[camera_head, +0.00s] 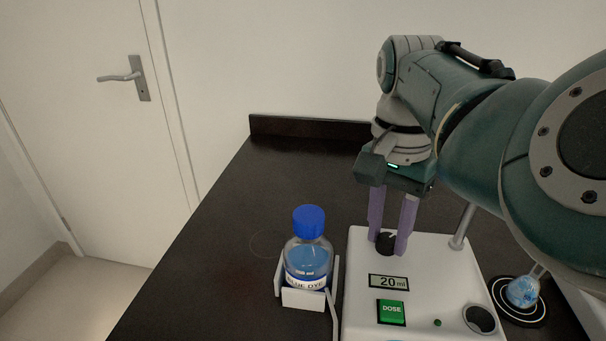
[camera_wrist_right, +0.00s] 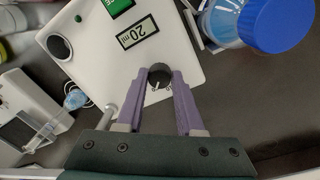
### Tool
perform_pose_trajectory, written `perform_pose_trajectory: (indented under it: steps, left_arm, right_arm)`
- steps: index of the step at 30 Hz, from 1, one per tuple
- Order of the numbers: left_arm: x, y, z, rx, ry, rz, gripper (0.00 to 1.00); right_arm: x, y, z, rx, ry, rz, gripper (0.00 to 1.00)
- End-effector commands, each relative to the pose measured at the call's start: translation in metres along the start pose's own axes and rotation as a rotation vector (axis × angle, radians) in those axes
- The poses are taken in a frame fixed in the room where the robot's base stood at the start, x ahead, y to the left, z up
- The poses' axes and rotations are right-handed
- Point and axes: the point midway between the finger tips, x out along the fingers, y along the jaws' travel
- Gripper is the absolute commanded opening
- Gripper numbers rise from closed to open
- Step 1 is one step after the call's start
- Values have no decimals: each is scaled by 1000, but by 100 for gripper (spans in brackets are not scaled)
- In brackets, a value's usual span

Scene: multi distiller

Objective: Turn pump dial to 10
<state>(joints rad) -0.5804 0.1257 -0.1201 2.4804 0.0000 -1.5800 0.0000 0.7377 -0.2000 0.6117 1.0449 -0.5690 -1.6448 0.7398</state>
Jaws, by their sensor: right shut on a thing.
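The white pump (camera_head: 420,290) stands on the dark bench at the front right in the head view. Its display (camera_head: 388,282) reads 20 ml, and a green DOSE button (camera_head: 391,312) sits below it. The black pump dial (camera_head: 386,243) is at the pump's back left. My right gripper (camera_head: 388,246) points down with its purple fingers on either side of the dial, shut on it. The right wrist view also shows the dial (camera_wrist_right: 159,75) between the fingers, with a white pointer mark on it. My left gripper is not in view.
A blue-capped bottle of blue dye (camera_head: 308,255) stands in a white holder just left of the pump. A round-bottomed flask with blue liquid (camera_head: 522,291) sits on a black round base at the right. The bench (camera_head: 230,230) is clear further left.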

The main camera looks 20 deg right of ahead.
Motion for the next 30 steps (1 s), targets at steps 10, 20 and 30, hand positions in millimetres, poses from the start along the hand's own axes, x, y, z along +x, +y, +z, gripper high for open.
perform_pose_trajectory:
  steps: [10, 20, 30]
  left_arm:
    - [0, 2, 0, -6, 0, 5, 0]
    - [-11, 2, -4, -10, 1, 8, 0]
    - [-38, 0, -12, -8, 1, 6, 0]
  right_arm:
    - [0, 0, 0, 0, 0, 1, 0]
    - [-3, 1, 0, -67, 3, 2, 0]
    - [-5, 2, 0, -319, 17, 5, 0]
